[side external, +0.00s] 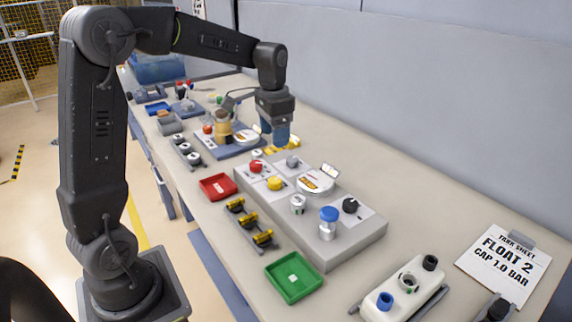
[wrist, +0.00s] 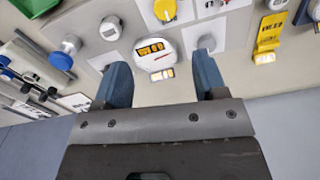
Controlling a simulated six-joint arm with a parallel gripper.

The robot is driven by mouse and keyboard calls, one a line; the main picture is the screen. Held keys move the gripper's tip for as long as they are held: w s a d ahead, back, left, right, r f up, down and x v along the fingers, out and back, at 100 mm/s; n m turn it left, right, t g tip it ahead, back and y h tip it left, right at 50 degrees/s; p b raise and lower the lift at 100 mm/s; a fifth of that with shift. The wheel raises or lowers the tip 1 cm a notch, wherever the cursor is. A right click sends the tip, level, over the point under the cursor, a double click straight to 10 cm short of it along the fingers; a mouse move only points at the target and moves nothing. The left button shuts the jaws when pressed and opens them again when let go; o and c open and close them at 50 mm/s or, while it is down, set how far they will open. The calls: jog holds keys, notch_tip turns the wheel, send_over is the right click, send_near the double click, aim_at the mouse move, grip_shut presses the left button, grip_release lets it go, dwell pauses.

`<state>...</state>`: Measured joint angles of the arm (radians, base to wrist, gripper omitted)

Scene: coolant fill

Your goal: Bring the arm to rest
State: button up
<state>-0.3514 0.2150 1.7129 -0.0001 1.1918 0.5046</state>
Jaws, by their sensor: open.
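My gripper (side external: 279,137) hangs fingers-down above the back part of the bench, behind the grey control panel block. In the wrist view its two blue fingers (wrist: 162,80) are spread apart with nothing between them. Past the fingertips lies a white round gauge (wrist: 156,50) with a yellow and black display; it also shows on the panel in the side view (side external: 316,181). The grey panel block (side external: 340,246) carries red, yellow, grey and black knobs and a blue-capped post (side external: 328,222).
A red tray (side external: 217,187) and a green tray (side external: 294,278) lie along the front edge. Yellow-black clips (side external: 249,221) sit between them. A white tank (side external: 405,291) and a tank sheet (side external: 506,262) are at right. A grey wall runs behind the bench.

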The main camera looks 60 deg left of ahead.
jog(key=s+d+r+n+t, duration=0.1)
jog(key=s+d+t, duration=0.1)
jog(key=s+d, duration=0.5)
jog(key=s+d+r+t, duration=0.1)
jog(key=s+d+t, duration=0.2)
jog(key=s+d, duration=0.4)
jog(key=s, duration=0.5)
jog(key=shift+s+d+r+n, duration=0.15)
jog(key=shift+s+d+n, duration=0.05)
jog(key=shift+s+n, duration=0.2)
